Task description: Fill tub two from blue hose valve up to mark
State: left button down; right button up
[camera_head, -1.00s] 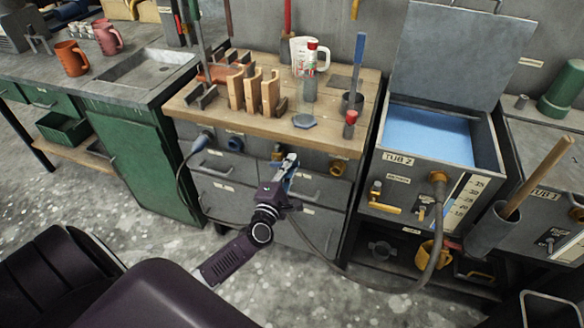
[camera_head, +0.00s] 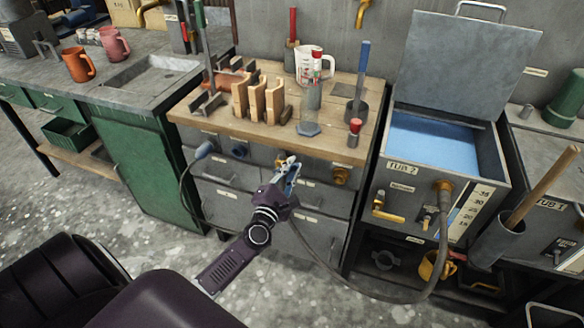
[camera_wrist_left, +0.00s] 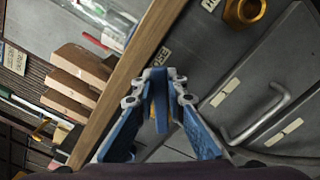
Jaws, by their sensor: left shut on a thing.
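Tub 2 (camera_head: 398,168) stands right of the bench with its lid raised and blue water (camera_head: 432,142) inside. A numbered scale (camera_head: 476,212) is on its front; its marked level is too small to read. A grey hose (camera_head: 437,270) runs from its brass fitting down and left, behind my left arm. My left gripper (camera_head: 290,170) is at the bench front, shut on a blue piece (camera_wrist_left: 161,88) that seems to be a valve handle. A bit of brass shows between the fingers in the left wrist view. The gripper hides most of this valve. My right gripper is out of view.
The wooden benchtop (camera_head: 200,113) above my gripper holds wooden blocks, a measuring jug (camera_head: 314,66) and tools. A brass fitting (camera_head: 341,176) sits right of my gripper. A grey holder with a wooden handle (camera_head: 540,190) stands right of tub 2. Floor in front is clear.

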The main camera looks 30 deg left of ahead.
pick_arm(q)
jog(key=shift+f, duration=0.1)
jog(key=c, duration=1.9)
grip_release()
jog(key=shift+c, duration=0.2)
jog(key=shift+s, duration=0.15)
jog(key=v, duration=1.1)
jog(key=shift+s+d, duration=0.2)
jog(key=shift+s, duration=0.15)
